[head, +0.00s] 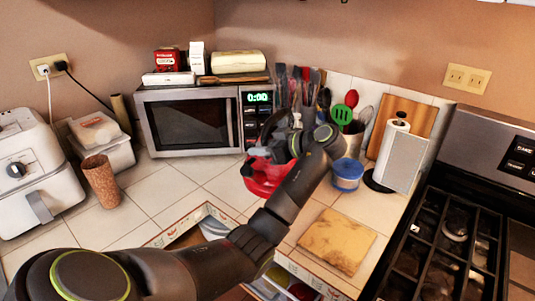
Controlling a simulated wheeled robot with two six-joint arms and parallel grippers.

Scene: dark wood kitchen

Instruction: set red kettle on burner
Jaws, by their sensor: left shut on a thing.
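The red kettle (262,178) is on or just above the tiled counter, in front of the microwave's right end; I cannot tell whether it touches the counter. My left arm reaches across from the lower left and partly covers the kettle. My left gripper (277,146) is at the kettle's dark handle and shut on it; the fingertips are mostly hidden. The stove with its black burner grates (447,236) is at the right edge, well apart from the kettle. My right gripper is not in view.
A wooden board (336,241) lies on the front counter. A microwave (190,122) stands behind. An open drawer (290,284) is below. The visible grates look clear.

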